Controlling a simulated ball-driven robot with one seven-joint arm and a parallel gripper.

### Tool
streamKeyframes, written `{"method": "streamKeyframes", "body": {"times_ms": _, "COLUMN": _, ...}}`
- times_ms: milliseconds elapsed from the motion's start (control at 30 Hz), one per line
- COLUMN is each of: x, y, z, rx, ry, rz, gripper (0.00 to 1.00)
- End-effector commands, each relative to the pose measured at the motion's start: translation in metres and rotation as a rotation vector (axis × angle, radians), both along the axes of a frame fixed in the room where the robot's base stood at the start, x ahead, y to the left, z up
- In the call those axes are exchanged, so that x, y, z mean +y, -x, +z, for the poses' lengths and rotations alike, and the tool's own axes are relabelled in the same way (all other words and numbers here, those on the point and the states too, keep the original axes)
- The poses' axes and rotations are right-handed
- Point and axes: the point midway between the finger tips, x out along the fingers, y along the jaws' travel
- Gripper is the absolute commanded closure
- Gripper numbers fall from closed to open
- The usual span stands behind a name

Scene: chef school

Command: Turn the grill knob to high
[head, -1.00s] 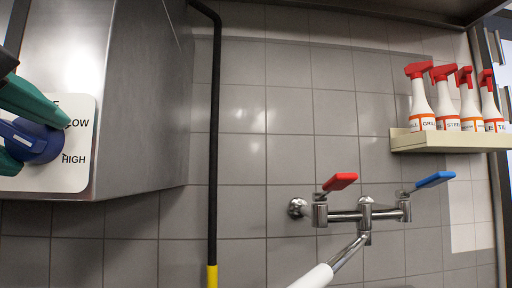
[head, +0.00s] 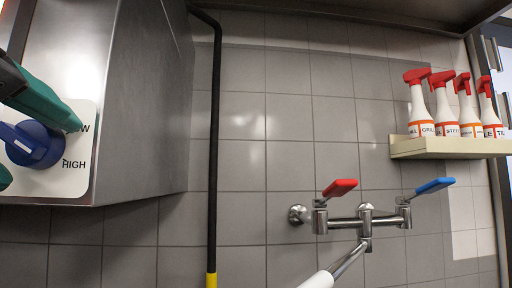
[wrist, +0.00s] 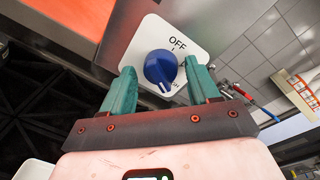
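The blue grill knob (head: 36,143) sits on a white dial plate (head: 72,182) at the left of the head view. HIGH is readable to its lower right; the label above that is mostly hidden by a green finger. In the wrist view the knob (wrist: 160,68) lies between my two green fingers, with OFF above it on the plate (wrist: 185,32). A pale mark on the knob points downward there, near a partly hidden label. My gripper (wrist: 159,66) is open, with its fingers on either side of the knob and gaps visible between. It also shows in the head view (head: 40,150).
The steel grill housing (head: 140,110) borders the plate. A black pipe (head: 214,130) runs down the tiled wall. A tap with red (head: 339,187) and blue (head: 434,186) levers is to the right. Several spray bottles stand on a shelf (head: 450,146).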

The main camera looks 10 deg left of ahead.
Motion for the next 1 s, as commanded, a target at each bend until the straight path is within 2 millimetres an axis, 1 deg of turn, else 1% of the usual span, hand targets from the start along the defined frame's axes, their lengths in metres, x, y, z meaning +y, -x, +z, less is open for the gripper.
{"method": "streamKeyframes", "body": {"times_ms": 267, "x": 0.0, "y": 0.001, "z": 0.001, "rx": -0.003, "ry": -0.001, "rz": 0.001, "gripper": 0.34}}
{"method": "streamKeyframes", "body": {"times_ms": 367, "x": -0.001, "y": 0.005, "z": 0.002, "rx": -0.005, "ry": -0.002, "rz": 0.002, "gripper": 0.34}}
{"method": "streamKeyframes", "body": {"times_ms": 467, "x": -0.004, "y": 0.016, "z": 0.003, "rx": -0.004, "ry": -0.002, "rz": 0.002, "gripper": 0.34}}
{"method": "streamKeyframes", "body": {"times_ms": 800, "x": -0.021, "y": 0.077, "z": 0.006, "rx": -0.003, "ry": -0.002, "rz": 0.002, "gripper": 0.34}}
{"method": "streamKeyframes", "body": {"times_ms": 900, "x": -0.025, "y": 0.09, "z": 0.007, "rx": -0.003, "ry": -0.001, "rz": 0.002, "gripper": 0.34}}
{"method": "streamKeyframes", "body": {"times_ms": 1000, "x": -0.028, "y": 0.099, "z": 0.008, "rx": -0.003, "ry": -0.001, "rz": 0.001, "gripper": 0.34}}
